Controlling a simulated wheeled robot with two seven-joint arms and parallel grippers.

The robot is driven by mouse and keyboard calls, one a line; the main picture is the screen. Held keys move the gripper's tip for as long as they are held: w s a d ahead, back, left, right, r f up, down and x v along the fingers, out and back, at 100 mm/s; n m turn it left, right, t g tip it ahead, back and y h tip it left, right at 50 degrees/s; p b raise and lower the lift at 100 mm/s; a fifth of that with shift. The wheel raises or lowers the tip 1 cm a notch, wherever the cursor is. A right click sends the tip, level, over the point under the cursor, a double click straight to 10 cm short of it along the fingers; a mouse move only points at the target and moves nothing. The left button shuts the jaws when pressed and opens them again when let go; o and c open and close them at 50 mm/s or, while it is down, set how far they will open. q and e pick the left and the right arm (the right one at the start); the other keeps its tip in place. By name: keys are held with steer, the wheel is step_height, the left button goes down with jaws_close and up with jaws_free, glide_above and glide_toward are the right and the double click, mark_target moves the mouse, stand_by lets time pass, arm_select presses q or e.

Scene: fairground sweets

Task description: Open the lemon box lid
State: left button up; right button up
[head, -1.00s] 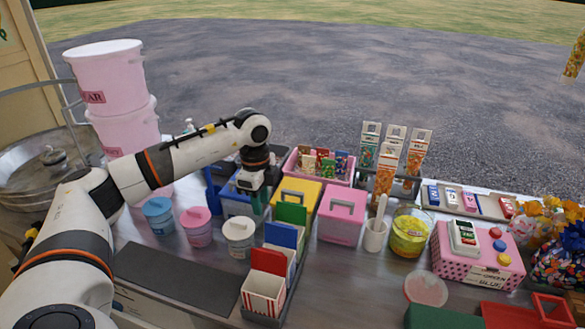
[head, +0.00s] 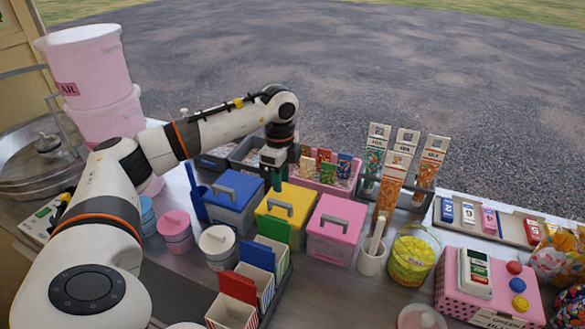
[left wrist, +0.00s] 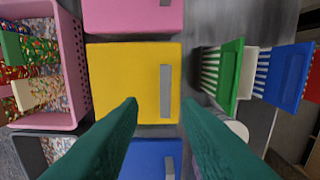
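The lemon box is most likely the box with the yellow lid (head: 287,202), between a blue-lidded box and a pink-lidded box. Its lid looks shut and has a grey bar handle (head: 279,207). In the left wrist view the yellow lid (left wrist: 125,85) lies ahead of the fingers, with its grey handle (left wrist: 166,91) to the right of the lid's middle. My left gripper (head: 274,180) is above the yellow and blue lids, near the back edge. In the left wrist view its green fingers (left wrist: 160,105) are spread apart with nothing between them. My right gripper is not in view.
The blue-lidded box (head: 233,190) and pink-lidded box (head: 335,216) stand close on either side. A pink basket of packets (head: 326,188) is behind. Striped cartons with green, blue and red backs (head: 273,228) stand in front. A white cup (head: 371,262) is to the right.

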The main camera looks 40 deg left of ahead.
mark_target(280, 202)
arm_select(q)
steer(key=shift+s+f+b, duration=0.25)
steer(key=shift+f+b, duration=0.15)
step_height(280, 202, down, 7)
steer(key=b, duration=0.5)
steer(key=shift+s+f+b, duration=0.15)
steer(key=shift+f+b, duration=0.15)
steer(key=shift+b, duration=0.05)
steer(key=shift+c, duration=0.5)
